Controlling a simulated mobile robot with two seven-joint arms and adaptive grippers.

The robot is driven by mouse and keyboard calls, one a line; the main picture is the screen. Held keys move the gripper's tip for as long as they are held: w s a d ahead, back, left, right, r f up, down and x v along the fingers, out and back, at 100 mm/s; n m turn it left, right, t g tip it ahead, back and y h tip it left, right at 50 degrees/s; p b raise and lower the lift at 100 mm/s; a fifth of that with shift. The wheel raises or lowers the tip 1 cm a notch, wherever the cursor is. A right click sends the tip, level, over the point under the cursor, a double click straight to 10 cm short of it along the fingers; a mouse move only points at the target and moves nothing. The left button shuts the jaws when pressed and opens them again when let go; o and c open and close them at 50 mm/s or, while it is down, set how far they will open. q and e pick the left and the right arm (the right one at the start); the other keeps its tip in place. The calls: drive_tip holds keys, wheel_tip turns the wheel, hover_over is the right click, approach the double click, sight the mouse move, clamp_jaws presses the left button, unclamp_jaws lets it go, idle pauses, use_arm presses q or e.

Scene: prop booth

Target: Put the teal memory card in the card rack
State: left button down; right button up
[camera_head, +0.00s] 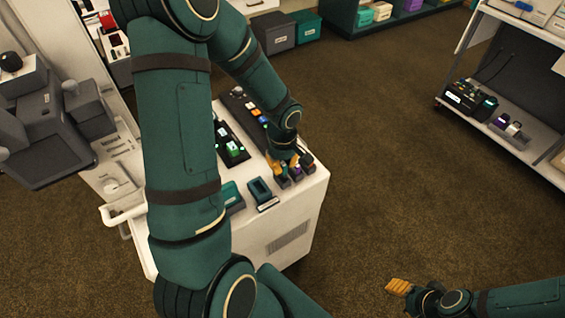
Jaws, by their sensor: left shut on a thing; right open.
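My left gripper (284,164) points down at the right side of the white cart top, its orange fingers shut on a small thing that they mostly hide. This looks to be the teal memory card, but its colour is hard to make out. The gripper is right at the card rack (284,184), a small dark holder near the cart's right edge. A purple card (297,171) and a dark reddish card (307,161) stand there. I cannot tell whether the held card is seated or above its slot. My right gripper (398,288) is open and empty over the floor, at lower right.
On the white cart (312,190) are a teal open holder (260,189), a teal box (232,196) partly behind my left arm, and a black tray (231,145) with small items. A shelf unit (510,85) stands at right. The brown floor between is clear.

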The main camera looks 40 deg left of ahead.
idle(0.4)
use_arm(q)
drive_tip(key=shift+f+b, duration=0.2)
drive_tip(key=shift+b, duration=0.25)
drive_tip(key=shift+f, duration=0.1)
drive_tip(key=shift+f+b, duration=0.1)
drive_tip(key=shift+b, duration=0.3)
drive_tip(key=shift+f, duration=0.1)
idle(0.5)
drive_tip(key=shift+f+b, duration=0.6)
drive_tip(key=shift+b, duration=0.25)
drive_tip(key=shift+f, duration=0.15)
drive_tip(key=shift+f+b, duration=0.5)
